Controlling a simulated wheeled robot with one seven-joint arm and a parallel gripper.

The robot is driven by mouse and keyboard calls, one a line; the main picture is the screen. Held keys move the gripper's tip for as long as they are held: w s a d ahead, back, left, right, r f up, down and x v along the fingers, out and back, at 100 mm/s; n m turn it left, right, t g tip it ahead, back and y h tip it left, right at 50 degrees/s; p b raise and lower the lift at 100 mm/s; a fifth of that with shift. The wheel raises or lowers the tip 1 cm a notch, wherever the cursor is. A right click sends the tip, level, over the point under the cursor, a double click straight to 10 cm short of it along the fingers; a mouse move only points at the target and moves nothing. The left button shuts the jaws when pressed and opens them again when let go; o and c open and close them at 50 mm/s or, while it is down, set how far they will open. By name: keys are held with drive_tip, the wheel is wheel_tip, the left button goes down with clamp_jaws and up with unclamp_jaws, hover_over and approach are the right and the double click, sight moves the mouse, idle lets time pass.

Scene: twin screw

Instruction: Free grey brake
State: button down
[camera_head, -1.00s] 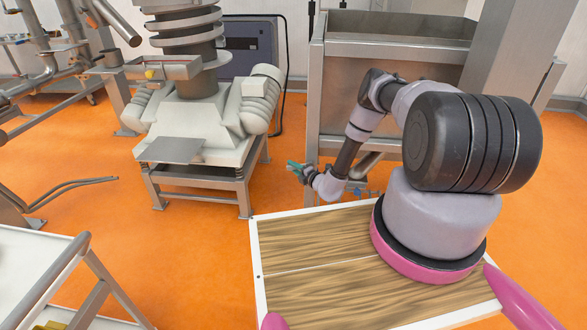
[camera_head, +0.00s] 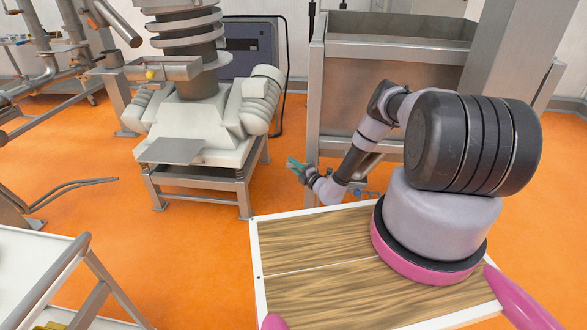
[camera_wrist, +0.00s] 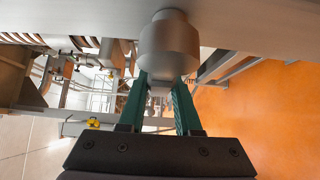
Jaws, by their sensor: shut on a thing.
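In the wrist view, a grey rounded cylinder (camera_wrist: 168,48) sits just beyond my gripper (camera_wrist: 160,84). A small pale grey tab shows below it, between the two green fingertips. My gripper is shut on this grey part, which I take to be the brake. In the head view, my gripper (camera_head: 293,164) is small, left of the steel hopper's lower part and right of the pale machine's stand. The brake cannot be made out in the head view.
A pale machine (camera_head: 205,125) on a metal stand is at the left. A steel hopper (camera_head: 385,60) stands behind my arm. A white cart (camera_head: 40,270) is at the lower left. Orange floor (camera_head: 100,205) lies open between them.

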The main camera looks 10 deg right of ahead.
drive_tip(key=c, duration=0.6)
unclamp_jaws()
drive_tip(key=shift+s+d, duration=0.1)
drive_tip(key=v, duration=1)
drive_tip(key=shift+s, duration=0.3)
drive_tip(key=shift+d, duration=0.1)
